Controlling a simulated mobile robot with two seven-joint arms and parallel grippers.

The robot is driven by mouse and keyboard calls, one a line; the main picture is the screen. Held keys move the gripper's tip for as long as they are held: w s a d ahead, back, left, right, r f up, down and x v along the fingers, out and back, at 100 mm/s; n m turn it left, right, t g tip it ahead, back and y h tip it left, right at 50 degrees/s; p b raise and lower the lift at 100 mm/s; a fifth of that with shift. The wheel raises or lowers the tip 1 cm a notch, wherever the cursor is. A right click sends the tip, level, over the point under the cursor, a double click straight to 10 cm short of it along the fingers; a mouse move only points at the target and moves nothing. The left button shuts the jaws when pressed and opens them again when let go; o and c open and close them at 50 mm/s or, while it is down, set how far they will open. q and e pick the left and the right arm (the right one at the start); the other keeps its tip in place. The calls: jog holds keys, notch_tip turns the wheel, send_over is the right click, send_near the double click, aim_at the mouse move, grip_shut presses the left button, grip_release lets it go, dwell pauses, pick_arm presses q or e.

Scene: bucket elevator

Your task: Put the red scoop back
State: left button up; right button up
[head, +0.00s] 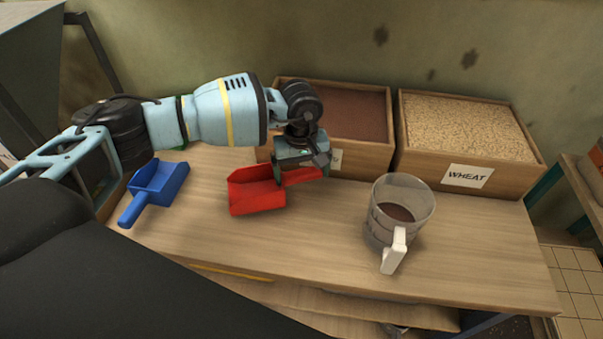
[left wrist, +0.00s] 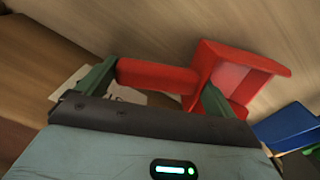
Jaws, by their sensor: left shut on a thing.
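The red scoop (head: 256,192) is at the middle of the wooden table, in front of the box with brown contents. My left gripper (head: 303,176) is shut on the scoop's handle, with the scoop's pan to the left of it in the head view. In the left wrist view the red handle (left wrist: 157,77) lies between the two green fingers, and the pan (left wrist: 235,75) is beyond the right finger. The scoop is at or just above the tabletop; I cannot tell if it touches. My right gripper is not in view.
A blue scoop (head: 155,187) lies on the table (head: 300,250) at left. A clear measuring cup (head: 400,210) with brown contents stands at right. Behind are a box of brown grains (head: 352,112) and a box labelled WHEAT (head: 465,140). Table between the scoops is free.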

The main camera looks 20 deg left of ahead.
pick_arm(q)
jog(key=shift+f, duration=0.7)
jog(key=o, duration=0.9)
jog(key=shift+c, duration=0.2)
notch_tip(320, 180, up, 12)
jog(key=shift+b, duration=0.3)
jog(key=shift+a, duration=0.1)
